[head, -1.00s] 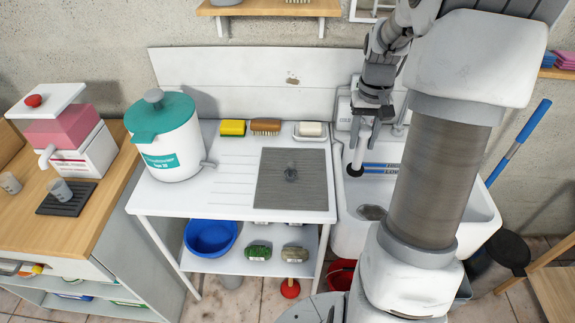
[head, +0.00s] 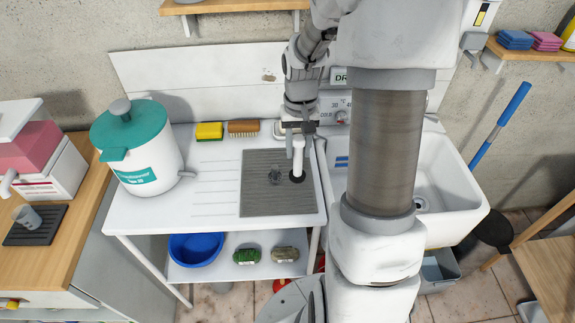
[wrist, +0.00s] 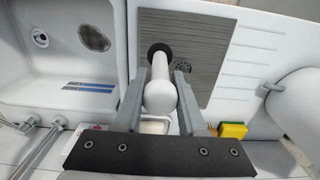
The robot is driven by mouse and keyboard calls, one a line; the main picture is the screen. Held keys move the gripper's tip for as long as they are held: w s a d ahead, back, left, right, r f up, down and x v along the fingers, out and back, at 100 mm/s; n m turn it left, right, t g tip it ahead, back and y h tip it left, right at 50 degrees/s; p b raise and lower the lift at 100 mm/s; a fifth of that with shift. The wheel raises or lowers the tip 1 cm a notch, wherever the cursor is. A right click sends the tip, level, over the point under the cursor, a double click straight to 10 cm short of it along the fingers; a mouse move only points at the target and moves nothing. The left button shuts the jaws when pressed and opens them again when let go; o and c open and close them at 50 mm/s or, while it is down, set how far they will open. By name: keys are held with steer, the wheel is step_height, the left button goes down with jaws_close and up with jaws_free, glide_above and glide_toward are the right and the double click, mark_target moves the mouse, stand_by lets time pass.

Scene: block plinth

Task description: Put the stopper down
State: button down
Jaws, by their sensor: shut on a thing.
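The stopper (head: 298,158) has a white handle and a dark round base. My gripper (head: 299,130) is shut on the white handle and holds it upright, base down, over the right part of the grey ribbed mat (head: 255,205). In the wrist view the stopper (wrist: 160,92) sits between my two fingers (wrist: 157,85), with its dark base over the mat's edge area (wrist: 205,25). I cannot tell whether the base touches the mat. A small dark grey object (head: 275,176) is on the mat just left of the stopper.
The white sink basin (head: 470,200) is right of the mat. A white tank with teal lid (head: 128,130) stands at the left of the worktop. A yellow sponge (head: 209,131) and a brush (head: 243,127) lie at the back. The ribbed drainer left of the mat is clear.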

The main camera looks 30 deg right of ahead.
step_height(320, 180, down, 6)
steer(key=a, duration=0.2)
steer(key=shift+a+r, duration=0.25)
steer(key=shift+w, duration=0.1)
steer(key=shift+f, duration=0.2)
steer(key=shift+c, duration=2.4)
jaws_free()
